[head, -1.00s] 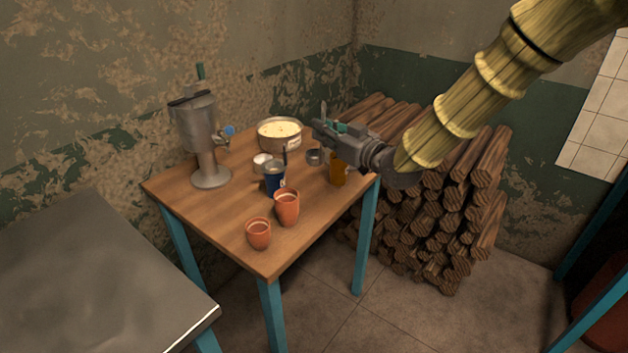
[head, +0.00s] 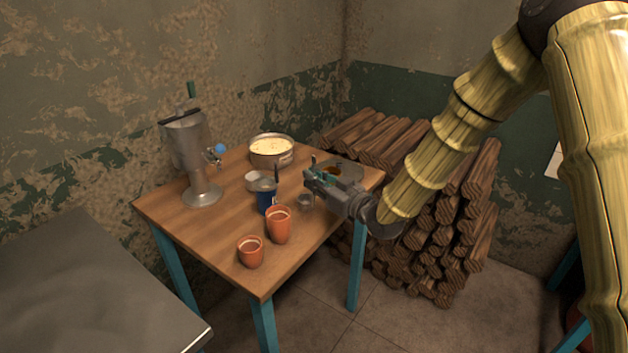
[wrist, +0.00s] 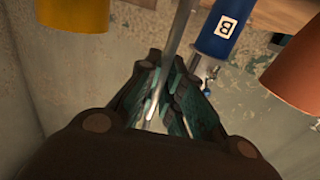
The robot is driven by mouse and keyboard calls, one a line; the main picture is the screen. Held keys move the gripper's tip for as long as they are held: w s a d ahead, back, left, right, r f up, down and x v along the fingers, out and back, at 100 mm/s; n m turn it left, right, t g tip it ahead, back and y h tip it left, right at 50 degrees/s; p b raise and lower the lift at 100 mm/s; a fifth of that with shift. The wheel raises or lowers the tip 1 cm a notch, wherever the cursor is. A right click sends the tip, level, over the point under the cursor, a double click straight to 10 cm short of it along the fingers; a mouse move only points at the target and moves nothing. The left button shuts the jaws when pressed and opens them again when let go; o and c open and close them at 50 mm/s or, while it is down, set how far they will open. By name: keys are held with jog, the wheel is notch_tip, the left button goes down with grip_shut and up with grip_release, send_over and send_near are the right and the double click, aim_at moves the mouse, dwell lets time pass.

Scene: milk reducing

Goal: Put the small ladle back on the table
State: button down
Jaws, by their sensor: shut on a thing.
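My gripper (head: 312,178) is shut on the thin metal handle of the small ladle, over the right part of the wooden table (head: 225,250). The ladle's bowl (head: 304,201) hangs below the fingers, low by the tabletop. I cannot tell whether it touches the wood. In the wrist view, the ladle's handle (wrist: 181,38) runs up from between the fingertips (wrist: 163,100); its bowl is not in that view.
A blue cup (head: 265,200) stands just left of the ladle, with two terracotta cups (head: 278,226) (head: 250,254) in front. An amber cup (wrist: 75,12) is close to my gripper. A pot (head: 271,152) and a metal dispenser (head: 187,150) stand behind. The front right tabletop is clear.

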jog(key=shift+f, duration=0.1)
jog(key=c, duration=1.6)
grip_release()
jog(key=shift+o, duration=0.2)
jog(key=shift+r, duration=0.2)
jog(key=v, duration=1.2)
jog(key=shift+b, duration=0.45)
jog(key=shift+f, duration=0.1)
